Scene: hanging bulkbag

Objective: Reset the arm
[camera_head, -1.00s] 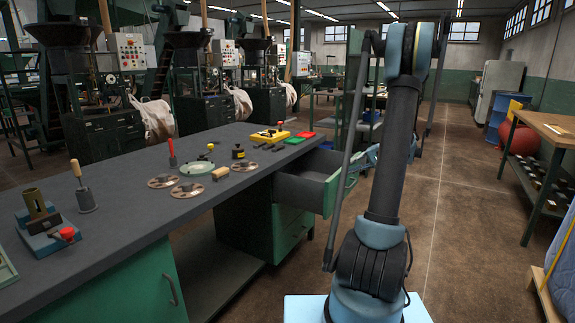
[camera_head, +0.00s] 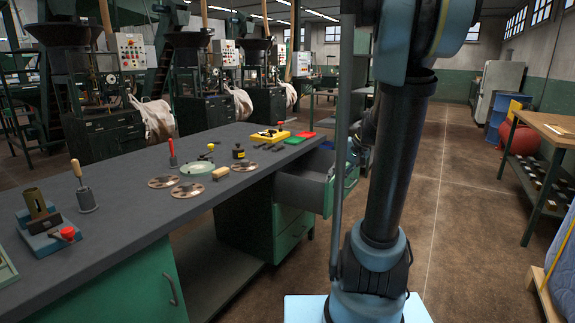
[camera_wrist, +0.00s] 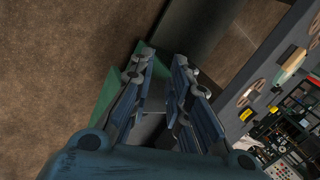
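My arm stands upright in the right half of the head view, in front of the open drawer's right side. In the wrist view my gripper (camera_wrist: 163,57) has its two blue-grey fingers apart, with nothing between them. Green and grey surfaces, apparently the open drawer, show behind and between the fingers. In the head view the gripper is mostly hidden behind my arm, so I cannot place it exactly there.
The grey workbench (camera_head: 128,220) fills the left, with its drawer (camera_head: 301,190) pulled out towards my arm. Discs (camera_head: 187,190), a yellow tray (camera_head: 270,135) and tools lie on top. A wooden table (camera_head: 549,128) stands right. The brown floor between is clear.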

